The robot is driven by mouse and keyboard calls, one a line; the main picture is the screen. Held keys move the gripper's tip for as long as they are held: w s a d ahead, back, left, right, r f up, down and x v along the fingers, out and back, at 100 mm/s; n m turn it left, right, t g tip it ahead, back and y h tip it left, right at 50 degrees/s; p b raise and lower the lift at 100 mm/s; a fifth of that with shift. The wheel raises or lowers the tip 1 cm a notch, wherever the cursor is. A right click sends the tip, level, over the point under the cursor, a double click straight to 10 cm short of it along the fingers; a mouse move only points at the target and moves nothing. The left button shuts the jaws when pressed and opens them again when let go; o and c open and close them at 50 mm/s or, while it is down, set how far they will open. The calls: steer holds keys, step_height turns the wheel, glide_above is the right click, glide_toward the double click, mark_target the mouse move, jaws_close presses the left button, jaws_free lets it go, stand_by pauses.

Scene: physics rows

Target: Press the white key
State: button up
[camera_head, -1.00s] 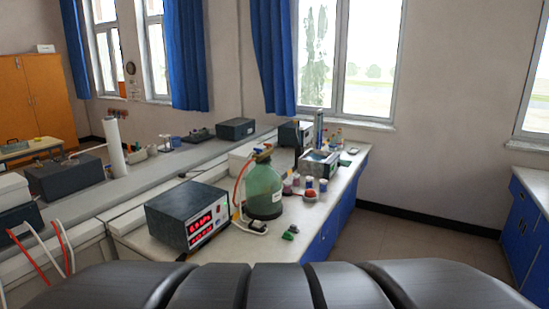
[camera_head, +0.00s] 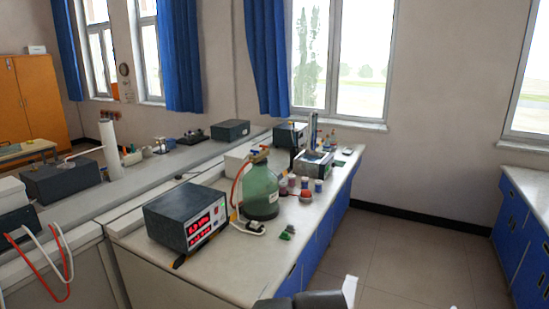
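A dark grey instrument box (camera_head: 188,210) with a pale front panel and red lit digits stands on the near part of the white bench. Its panel faces right and toward me. Small pale marks show beside the digits, but they are too small to tell whether one is the white key. A dark rounded part of my arm shows at the bottom edge, right of centre, with a small white piece beside it. My gripper's fingers cannot be made out.
A green glass bottle (camera_head: 260,192) with red tubing stands right behind the instrument. Small jars and a red-topped container (camera_head: 307,195) stand farther right. The bench top (camera_head: 225,268) before the instrument is mostly clear. Blue cabinets (camera_head: 520,225) stand at the right, with open floor between.

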jaws_close()
stand_by(1.4)
